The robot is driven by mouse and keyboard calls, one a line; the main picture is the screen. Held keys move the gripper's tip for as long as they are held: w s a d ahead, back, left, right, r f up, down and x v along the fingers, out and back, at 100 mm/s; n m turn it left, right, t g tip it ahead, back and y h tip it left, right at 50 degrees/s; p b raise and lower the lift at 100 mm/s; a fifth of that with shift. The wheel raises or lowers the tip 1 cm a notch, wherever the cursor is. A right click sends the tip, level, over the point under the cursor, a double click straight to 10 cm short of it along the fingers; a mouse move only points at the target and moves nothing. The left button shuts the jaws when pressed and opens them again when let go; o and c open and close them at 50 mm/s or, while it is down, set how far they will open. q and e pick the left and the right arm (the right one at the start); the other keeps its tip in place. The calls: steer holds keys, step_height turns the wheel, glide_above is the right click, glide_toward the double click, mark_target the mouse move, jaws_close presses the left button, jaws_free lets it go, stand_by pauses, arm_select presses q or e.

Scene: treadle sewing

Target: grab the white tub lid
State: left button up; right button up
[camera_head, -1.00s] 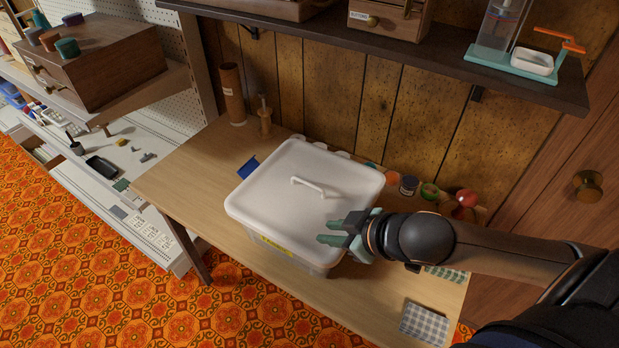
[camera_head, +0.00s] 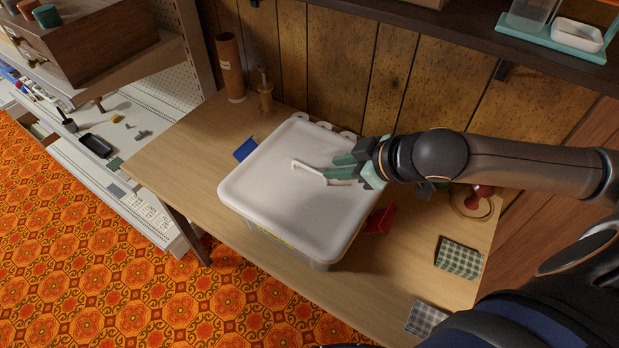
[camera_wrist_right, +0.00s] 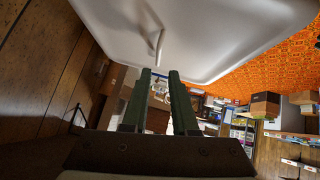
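The white tub lid (camera_head: 285,205) sits flat on the pale tub (camera_head: 318,264) on the wooden table. A raised bar handle (camera_head: 307,168) stands in the middle of the lid. My right gripper (camera_head: 333,167) is over the right part of the lid, its green fingers apart and pointing left at the handle's right end. In the right wrist view the fingers (camera_wrist_right: 159,72) have an empty gap, and the handle (camera_wrist_right: 157,42) lies just past the tips, by the lid (camera_wrist_right: 220,35). Whether a finger touches the handle is unclear. My left gripper is out of view.
The table (camera_head: 180,165) is clear to the left of the tub. A blue item (camera_head: 245,149) and a red item (camera_head: 380,220) sit beside the tub. Folded checked cloths (camera_head: 459,257) lie at right. A brown cylinder (camera_head: 230,65) stands at the back, below a dark shelf (camera_head: 430,22).

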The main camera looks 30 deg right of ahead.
mark_target(315, 171)
steer(key=shift+x, duration=4.1)
steer(key=shift+d, duration=0.15)
steer(key=shift+c, duration=0.4)
steer(key=shift+f, duration=0.1)
jaws_close()
